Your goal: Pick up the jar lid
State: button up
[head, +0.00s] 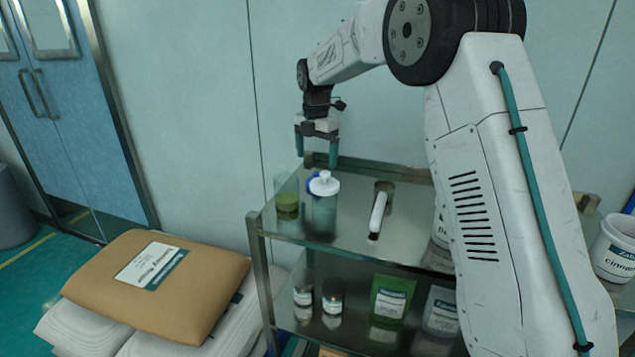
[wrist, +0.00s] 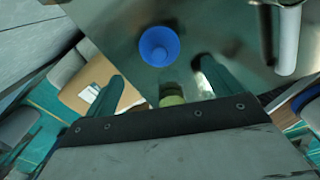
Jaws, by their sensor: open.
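My gripper (head: 316,155) is open and empty, pointing down above the shelf near the lid. In the wrist view my gripper (wrist: 162,72) shows its two fingers spread apart.
A brown sack (head: 160,285) lies at the lower left.

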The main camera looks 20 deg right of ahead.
aim_at(317, 173)
notch_tip(317, 173, down, 8)
jog(key=shift+w+d+r, duration=0.1)
jog(key=shift+d+r, duration=0.05)
jog(key=c, duration=1.1)
